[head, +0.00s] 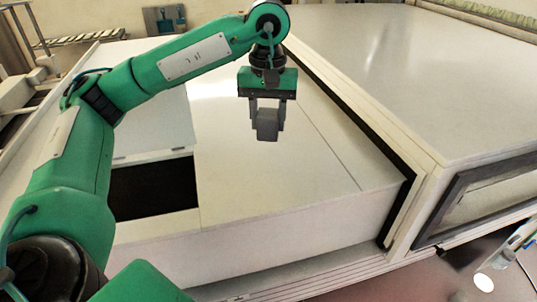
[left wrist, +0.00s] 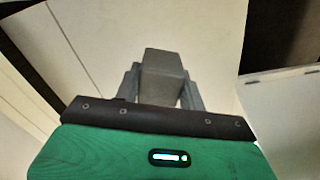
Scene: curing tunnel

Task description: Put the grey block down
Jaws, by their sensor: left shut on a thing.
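The grey block (head: 267,125) is between the fingers of my left gripper (head: 267,128), which is shut on it. In the head view the block hangs over the pale flat top (head: 285,165) in the middle of the picture. I cannot tell for sure whether its underside touches that top. In the left wrist view the block (left wrist: 163,75) shows between the two grey fingers (left wrist: 161,88), with the pale surface behind it. My right gripper is in neither view.
A dark rectangular opening (head: 153,189) lies in the top, left of the block. A raised white housing (head: 430,70) with a black-edged gap (head: 350,115) stands to the right. The pale top around the block is bare. A grey-framed window (head: 485,205) is at the right front.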

